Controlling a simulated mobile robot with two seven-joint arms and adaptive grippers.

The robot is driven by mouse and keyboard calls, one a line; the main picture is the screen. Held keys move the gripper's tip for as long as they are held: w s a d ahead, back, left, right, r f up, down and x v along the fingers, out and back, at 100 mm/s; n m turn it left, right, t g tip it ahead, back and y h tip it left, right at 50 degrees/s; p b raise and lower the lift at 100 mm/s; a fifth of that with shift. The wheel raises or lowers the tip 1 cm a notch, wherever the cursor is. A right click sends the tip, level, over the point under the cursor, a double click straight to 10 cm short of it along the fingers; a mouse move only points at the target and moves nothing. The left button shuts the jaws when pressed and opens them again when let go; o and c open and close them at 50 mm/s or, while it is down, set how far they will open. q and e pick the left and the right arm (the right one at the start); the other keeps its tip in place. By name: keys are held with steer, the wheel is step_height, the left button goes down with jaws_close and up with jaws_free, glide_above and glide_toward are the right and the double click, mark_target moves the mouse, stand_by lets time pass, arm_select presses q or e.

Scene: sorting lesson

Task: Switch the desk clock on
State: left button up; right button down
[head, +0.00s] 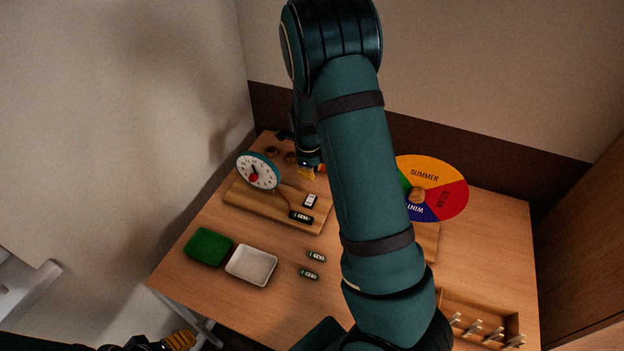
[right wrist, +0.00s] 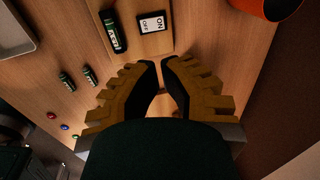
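The desk clock (head: 258,170) has a round white dial with a blue rim and a red centre, and stands on a wooden base (head: 240,197). Its switch (head: 310,200) is on the base's right part; in the right wrist view the switch (right wrist: 152,22) reads ON and OFF. I cannot tell its setting. A battery holder (right wrist: 114,32) with a battery lies beside it. My right gripper (head: 308,174) is above the board's back right; in its wrist view the fingertips (right wrist: 160,62) are nearly together with nothing between them, apart from the switch. My left gripper (head: 180,341) is partly visible at bottom left.
Two loose batteries (head: 317,256) (head: 308,274) lie in front of the board. A green tray (head: 209,246) and a white tray (head: 251,265) stand front left. A season wheel (head: 440,185) and a wooden pegged box (head: 487,317) are right. My right arm hides the table's middle.

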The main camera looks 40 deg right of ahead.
mark_target(314, 198)
steer(key=f+b, duration=0.1)
steer(key=f, duration=0.2)
steer(key=d+f, duration=0.1)
steer(key=f, duration=0.3)
steer(key=f+b, duration=0.1)
steer(key=f, duration=0.3)
steer(key=shift+w+d+b, duration=0.15)
steer(key=shift+w+b, duration=0.15)
steer(key=shift+w, duration=0.05)
steer(key=shift+w+d+f, duration=0.1)
steer(key=shift+f, duration=0.65)
